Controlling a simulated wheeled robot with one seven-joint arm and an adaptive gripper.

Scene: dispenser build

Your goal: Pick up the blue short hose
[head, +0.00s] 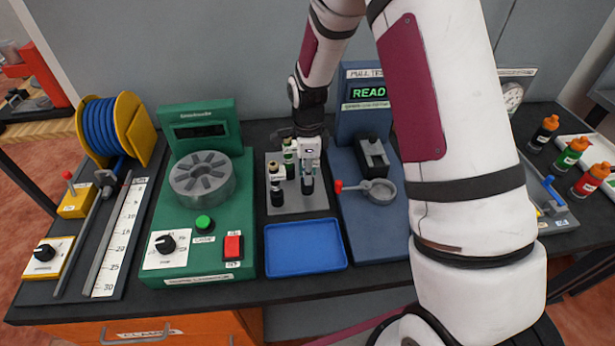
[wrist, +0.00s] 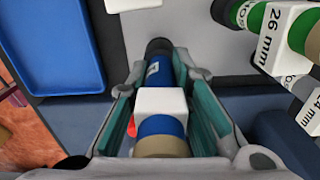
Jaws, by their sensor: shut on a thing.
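In the wrist view the blue short hose (wrist: 159,127) lies lengthwise between the two fingers of my gripper (wrist: 160,78). It has a white tag around its middle, a tan band at the near end and a black far end. Both finger pads press against its sides, so my gripper is shut on it. In the head view my gripper (head: 308,166) is over the grey plate (head: 312,202), and the hose is mostly hidden by it. I cannot tell whether the hose touches the plate.
A dark piece (head: 277,196) stands on the plate's left. The empty blue tray (head: 305,270) lies in front. The green machine (head: 200,205) is left, the pull tester (head: 365,160) right.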

